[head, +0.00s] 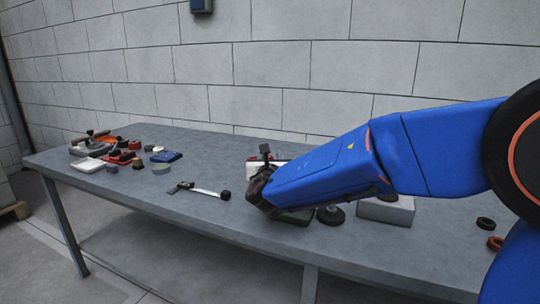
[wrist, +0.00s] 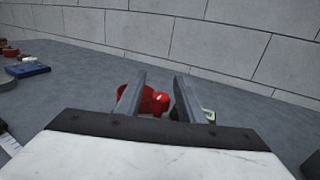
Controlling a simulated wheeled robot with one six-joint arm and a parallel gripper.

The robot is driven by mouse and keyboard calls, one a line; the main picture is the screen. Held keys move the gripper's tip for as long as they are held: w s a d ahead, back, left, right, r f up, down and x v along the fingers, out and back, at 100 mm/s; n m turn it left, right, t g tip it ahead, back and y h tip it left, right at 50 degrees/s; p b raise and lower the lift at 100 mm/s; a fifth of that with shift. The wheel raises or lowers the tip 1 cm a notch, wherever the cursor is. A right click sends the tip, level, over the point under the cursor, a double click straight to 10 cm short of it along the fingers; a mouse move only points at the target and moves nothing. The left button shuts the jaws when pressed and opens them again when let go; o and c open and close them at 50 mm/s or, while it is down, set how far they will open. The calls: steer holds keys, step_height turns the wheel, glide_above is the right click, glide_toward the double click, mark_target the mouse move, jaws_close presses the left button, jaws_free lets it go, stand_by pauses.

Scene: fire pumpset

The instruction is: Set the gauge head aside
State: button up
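My gripper (wrist: 160,76) is open; its two fingers stand apart in the wrist view. A glossy red rounded object (wrist: 160,102) lies on the table just beyond the fingers, partly hidden by the left one. A small pale object (wrist: 209,115) shows beside the right finger. In the head view my arm hides most of what is at the gripper; a small dark upright piece (head: 265,150) shows behind it. I cannot tell for certain which item is the gauge head.
The grey table (head: 215,230) has a long tool with a pale strip and black round end (head: 224,195). Several items, a blue block (head: 166,157) among them, crowd its left end. A light grey block (head: 385,210) and dark rings (head: 486,223) lie to the right. A block wall stands behind.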

steer(key=shift+w, duration=0.1)
jaws_close()
